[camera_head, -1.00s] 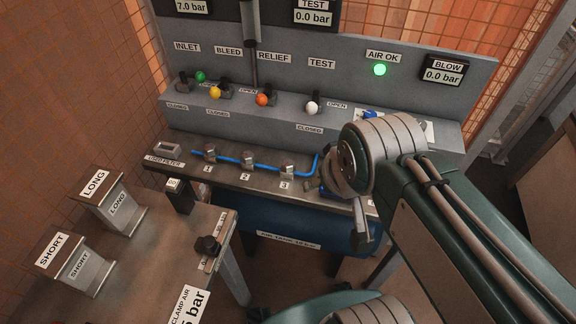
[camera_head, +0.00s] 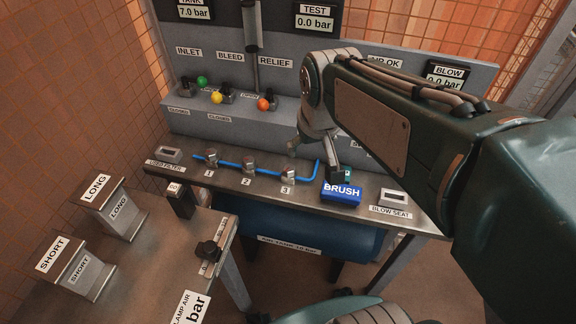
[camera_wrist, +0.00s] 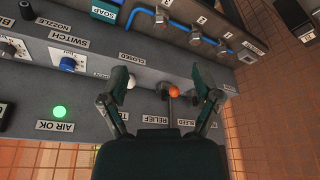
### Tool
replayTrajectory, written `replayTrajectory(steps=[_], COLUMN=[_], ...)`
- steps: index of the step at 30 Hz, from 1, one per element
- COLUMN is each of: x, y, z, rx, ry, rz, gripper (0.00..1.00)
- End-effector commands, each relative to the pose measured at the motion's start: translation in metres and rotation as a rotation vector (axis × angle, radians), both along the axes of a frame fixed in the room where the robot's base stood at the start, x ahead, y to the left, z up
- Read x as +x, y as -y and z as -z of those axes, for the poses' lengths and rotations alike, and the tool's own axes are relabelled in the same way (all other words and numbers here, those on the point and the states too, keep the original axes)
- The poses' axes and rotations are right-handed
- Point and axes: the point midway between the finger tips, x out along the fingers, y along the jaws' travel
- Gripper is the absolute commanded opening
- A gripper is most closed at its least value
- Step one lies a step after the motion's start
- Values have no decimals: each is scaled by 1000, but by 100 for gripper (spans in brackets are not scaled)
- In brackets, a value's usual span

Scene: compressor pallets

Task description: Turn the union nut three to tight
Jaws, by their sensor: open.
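Union nut three (camera_head: 288,174) is a metal nut on the blue pipe, above the label 3, at the right end of a row on the bench. It also shows near the top of the wrist view (camera_wrist: 162,18). Nut two (camera_head: 249,165) and nut one (camera_head: 211,156) sit to its left in the head view. My gripper (camera_head: 314,156) is apart from nut three, above and to its right in the head view. In the wrist view its two fingers (camera_wrist: 163,78) are spread and empty, with the orange relief knob (camera_wrist: 174,91) seen between them.
A blue brush block (camera_head: 341,194) and the blow seat (camera_head: 393,198) are right of nut three. The valve panel with green (camera_head: 201,81), yellow (camera_head: 217,98) and orange knobs rises behind. A clamp bench with SHORT and LONG blocks (camera_head: 108,205) stands at left front.

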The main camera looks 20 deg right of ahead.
Motion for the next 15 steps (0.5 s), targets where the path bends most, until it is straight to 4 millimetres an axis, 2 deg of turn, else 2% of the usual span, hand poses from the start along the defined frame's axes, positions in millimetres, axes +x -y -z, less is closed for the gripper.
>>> replayTrajectory(steps=[3,8,15], x=[32,72,126], y=[0,0,1], z=[15,39,91], rx=[-2,-3,-4], ry=[-60,-131,-238], rz=[-5,-12,-25], gripper=[81,81,81])
